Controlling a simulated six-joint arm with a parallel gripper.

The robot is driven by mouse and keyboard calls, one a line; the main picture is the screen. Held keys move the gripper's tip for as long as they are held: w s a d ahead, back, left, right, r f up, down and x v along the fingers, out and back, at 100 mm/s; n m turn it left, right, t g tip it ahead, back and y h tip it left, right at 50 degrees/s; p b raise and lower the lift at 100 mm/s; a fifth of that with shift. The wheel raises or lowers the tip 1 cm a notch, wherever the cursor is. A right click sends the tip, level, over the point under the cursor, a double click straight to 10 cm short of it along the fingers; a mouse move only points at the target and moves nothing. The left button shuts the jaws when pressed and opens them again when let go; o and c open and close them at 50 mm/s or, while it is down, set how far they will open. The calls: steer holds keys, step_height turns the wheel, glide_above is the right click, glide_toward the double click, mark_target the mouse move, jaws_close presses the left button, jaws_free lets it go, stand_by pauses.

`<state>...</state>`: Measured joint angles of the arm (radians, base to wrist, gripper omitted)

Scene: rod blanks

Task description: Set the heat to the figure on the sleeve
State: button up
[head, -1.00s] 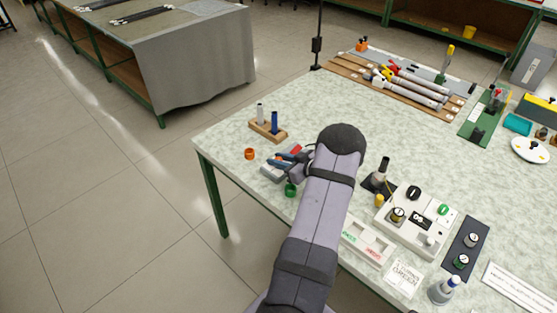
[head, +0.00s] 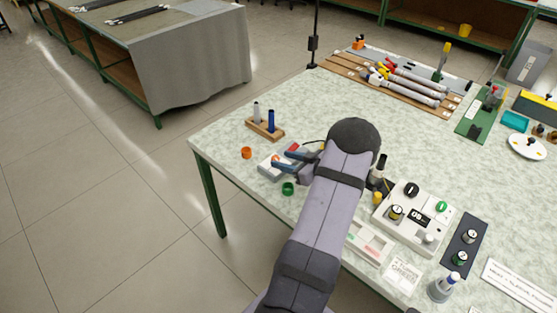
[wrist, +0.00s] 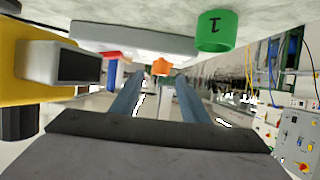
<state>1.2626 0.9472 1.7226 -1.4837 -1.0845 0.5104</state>
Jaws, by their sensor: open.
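A small green sleeve (head: 288,188) stands near the table's front left edge. In the wrist view the green sleeve (wrist: 215,32) bears a black "1", seen upside down. An orange sleeve (head: 246,152) stands farther left. It shows between my fingertips in the wrist view (wrist: 161,66), but beyond them. My gripper (head: 284,158) is open and empty, pointing left above a grey block (head: 269,168), with the green sleeve to one side. A white control box (head: 413,216) with knobs and a dark display (head: 420,217) stands to the right. The display's figures look like "08" but are small.
A wooden stand (head: 265,129) with a white and a blue rod is beyond the gripper. A white tray (head: 368,242) with green and red labels and a printed card (head: 402,275) lie before the box. A yellow-and-grey object (wrist: 55,65) is close in the wrist view.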

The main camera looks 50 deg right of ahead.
steer(key=shift+v, duration=1.2)
steer(key=shift+w+r, duration=0.1)
steer(key=w+a+r+m+t+h+b, duration=0.1)
steer(key=w+a+r+m+h+b, duration=0.15)
steer(key=w+m+h, duration=1)
steer(key=a+f+g+h, duration=0.1)
steer(key=f+g, duration=0.1)
steer(key=a+f+g+b, duration=0.1)
steer(key=a+g, duration=0.1)
steer(key=shift+f+h, duration=0.35)
steer(key=shift+f, duration=0.05)
steer(key=s+a+g+h, duration=0.1)
steer(key=s, duration=0.1)
steer(key=s+a+f+m+g+h, duration=0.1)
steer(key=s+g, duration=0.1)
steer(key=s+a+f+m+g+b, duration=0.1)
steer(key=s+g, duration=0.1)
steer(key=s, duration=0.1)
steer(key=shift+f+h, duration=0.2)
steer(key=shift+h, duration=0.2)
steer(key=shift+s+a+m+g, duration=0.3)
steer(key=shift+s+m+g, duration=0.05)
steer(key=shift+s+g, duration=0.3)
steer(key=shift+p+x, duration=0.7)
steer(key=shift+x, duration=3)
steer(key=shift+r, duration=0.1)
steer(key=shift+c, duration=0.6)
